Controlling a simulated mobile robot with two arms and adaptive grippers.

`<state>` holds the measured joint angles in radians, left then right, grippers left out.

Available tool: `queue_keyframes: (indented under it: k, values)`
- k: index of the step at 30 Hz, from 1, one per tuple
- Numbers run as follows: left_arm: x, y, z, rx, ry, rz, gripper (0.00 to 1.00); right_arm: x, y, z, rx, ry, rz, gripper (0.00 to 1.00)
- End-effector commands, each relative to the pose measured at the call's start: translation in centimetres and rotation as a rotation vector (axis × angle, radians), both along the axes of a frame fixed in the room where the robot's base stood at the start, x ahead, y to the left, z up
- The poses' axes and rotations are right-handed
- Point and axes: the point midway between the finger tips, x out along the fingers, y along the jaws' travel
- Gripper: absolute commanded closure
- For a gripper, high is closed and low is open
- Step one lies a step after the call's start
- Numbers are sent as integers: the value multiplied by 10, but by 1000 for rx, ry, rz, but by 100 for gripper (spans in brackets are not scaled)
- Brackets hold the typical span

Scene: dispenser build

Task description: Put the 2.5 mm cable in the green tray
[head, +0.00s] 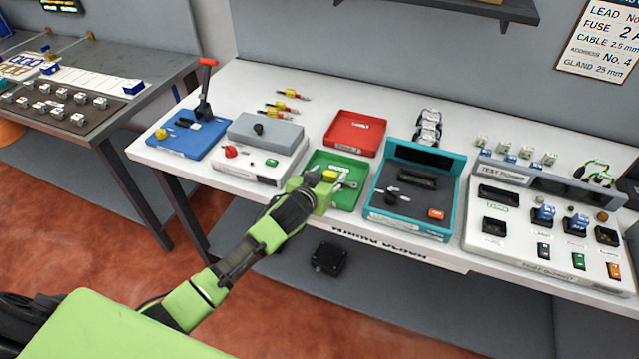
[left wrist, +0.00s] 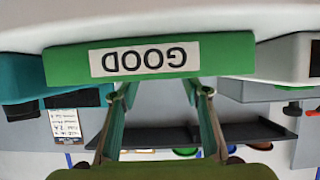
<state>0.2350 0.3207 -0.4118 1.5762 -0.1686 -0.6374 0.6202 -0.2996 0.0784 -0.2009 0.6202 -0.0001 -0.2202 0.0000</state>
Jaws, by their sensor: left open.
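The green tray (head: 358,164) stands on the white bench, left of the teal-framed unit. My left gripper (head: 330,184) is at the tray's front edge and covers part of it. In the left wrist view the tray's green front wall (left wrist: 225,55) carries an upside-down GOOD label. The left gripper's fingers (left wrist: 162,94) are apart there, with nothing between them. A small yellow patch and a grey piece show by the gripper, and I cannot tell what they are. Several short red-and-yellow leads (head: 291,94) lie behind the grey box. No cable is readable as 2.5 mm. My right gripper is not in view.
The red tray (head: 354,133) is behind the green one. The white box with a grey top (head: 265,130) is to its left, the teal-framed unit (head: 415,190) to its right. A test board (head: 540,230) and green-and-black looped wires (head: 597,172) are farther right. A wall sign (head: 604,40) lists cable 2.5 mm.

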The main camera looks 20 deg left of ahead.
Motion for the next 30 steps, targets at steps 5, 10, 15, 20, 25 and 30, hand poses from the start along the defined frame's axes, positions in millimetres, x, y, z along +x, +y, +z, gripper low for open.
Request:
queue_keyframes:
  k: [5,10,15,20,25,30]
  values:
    - [-25,0,10,-1,-1,-2,57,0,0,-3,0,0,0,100]
    - [-51,2,23,0,-2,-2,57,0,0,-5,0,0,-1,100]
    - [-76,3,36,-1,-2,-1,57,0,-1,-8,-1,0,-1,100]
    - [-93,4,43,0,-1,-1,57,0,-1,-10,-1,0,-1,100]
    - [-100,4,47,1,-1,0,57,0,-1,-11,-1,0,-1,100]
    - [-101,4,48,1,-1,0,57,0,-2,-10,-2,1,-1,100]
